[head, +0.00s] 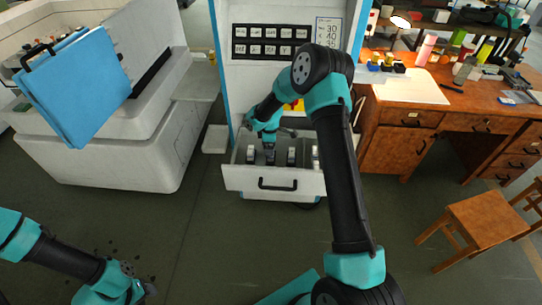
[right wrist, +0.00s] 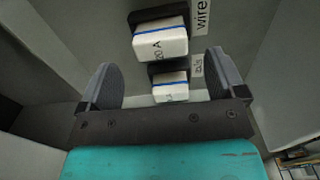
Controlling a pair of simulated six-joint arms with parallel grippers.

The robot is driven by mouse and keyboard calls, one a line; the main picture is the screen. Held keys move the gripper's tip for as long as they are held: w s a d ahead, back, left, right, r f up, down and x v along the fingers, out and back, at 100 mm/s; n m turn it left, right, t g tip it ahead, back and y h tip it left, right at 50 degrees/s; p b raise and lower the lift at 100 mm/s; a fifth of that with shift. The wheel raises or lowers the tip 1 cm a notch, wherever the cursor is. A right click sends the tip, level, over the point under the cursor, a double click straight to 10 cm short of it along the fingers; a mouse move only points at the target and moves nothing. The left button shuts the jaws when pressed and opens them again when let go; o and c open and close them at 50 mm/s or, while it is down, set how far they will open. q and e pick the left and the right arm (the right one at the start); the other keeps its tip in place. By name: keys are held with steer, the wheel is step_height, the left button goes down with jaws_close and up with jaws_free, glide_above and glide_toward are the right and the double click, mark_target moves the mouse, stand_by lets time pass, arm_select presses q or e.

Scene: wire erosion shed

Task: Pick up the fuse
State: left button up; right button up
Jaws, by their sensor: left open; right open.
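Several white block fuses stand in a row in the open cabinet drawer (head: 262,183). In the head view, one fuse (head: 291,155) shows right of my right gripper (head: 269,155), which reaches down into the drawer. In the right wrist view, my right gripper (right wrist: 160,62) is open and empty. A fuse marked 20 A (right wrist: 160,45), with a blue stripe, lies ahead of the fingers. A second fuse (right wrist: 170,90) appears between the fingers; contact cannot be told. My left gripper (head: 143,291) is low at the left, partly cut off, over the floor.
Labels, one reading "wire" (right wrist: 201,16), sit beside the fuses. The drawer's walls lie close around my right gripper. A white cabinet (head: 286,14) with a black label panel (head: 270,40) rises behind. A cluttered wooden desk (head: 400,113) and stool (head: 483,220) stand right; a white machine (head: 130,150) left.

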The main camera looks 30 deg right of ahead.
step_height(320, 180, down, 5)
steer(key=shift+a+r, duration=0.15)
steer(key=shift+r, duration=0.05)
steer(key=shift+c, duration=0.4)
steer(key=c, duration=1)
steer(key=shift+o, duration=0.2)
step_height(320, 180, up, 10)
steer(key=shift+r, duration=0.1)
stand_by(0.6)
